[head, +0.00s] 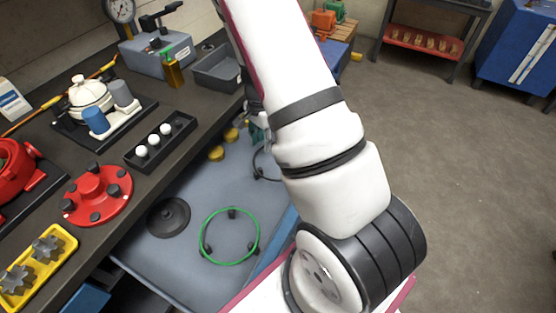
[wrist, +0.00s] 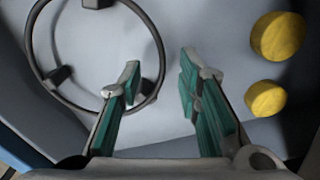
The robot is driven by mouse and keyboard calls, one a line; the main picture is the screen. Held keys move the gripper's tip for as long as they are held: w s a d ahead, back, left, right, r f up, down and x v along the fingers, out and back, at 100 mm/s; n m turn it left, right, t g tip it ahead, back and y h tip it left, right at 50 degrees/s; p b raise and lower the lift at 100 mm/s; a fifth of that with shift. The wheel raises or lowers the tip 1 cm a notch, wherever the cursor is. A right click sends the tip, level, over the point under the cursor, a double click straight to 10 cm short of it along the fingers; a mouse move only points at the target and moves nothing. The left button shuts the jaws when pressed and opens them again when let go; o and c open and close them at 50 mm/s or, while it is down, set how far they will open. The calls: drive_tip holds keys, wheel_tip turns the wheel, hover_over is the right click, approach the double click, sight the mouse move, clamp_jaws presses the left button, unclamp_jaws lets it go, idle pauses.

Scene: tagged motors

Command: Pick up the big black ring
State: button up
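The big black ring (wrist: 162,60) lies at the left of the wrist view, with small dark blocks along its rim. In the head view only its left arc (head: 254,163) shows; my arm hides the rest. My gripper (wrist: 160,68) is open and empty, with teal finger pads. In the wrist view the left fingertip appears inside the ring and the right one outside, with the ring's right rim between them. I cannot tell how high the fingers are above it. In the head view my gripper (head: 256,132) is mostly hidden behind my arm.
Two yellow discs (wrist: 278,36) lie right of my gripper. A green ring (head: 203,226) and a black disc (head: 169,217) share the grey-blue surface (head: 188,268). The dark bench (head: 140,190) on the left holds a red flange (head: 97,194) and a black tray with white balls (head: 161,142).

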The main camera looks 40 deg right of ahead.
drive_tip(key=shift+f, duration=0.5)
drive_tip(key=shift+f, duration=0.25)
drive_tip(key=shift+c, duration=0.2)
clamp_jaws()
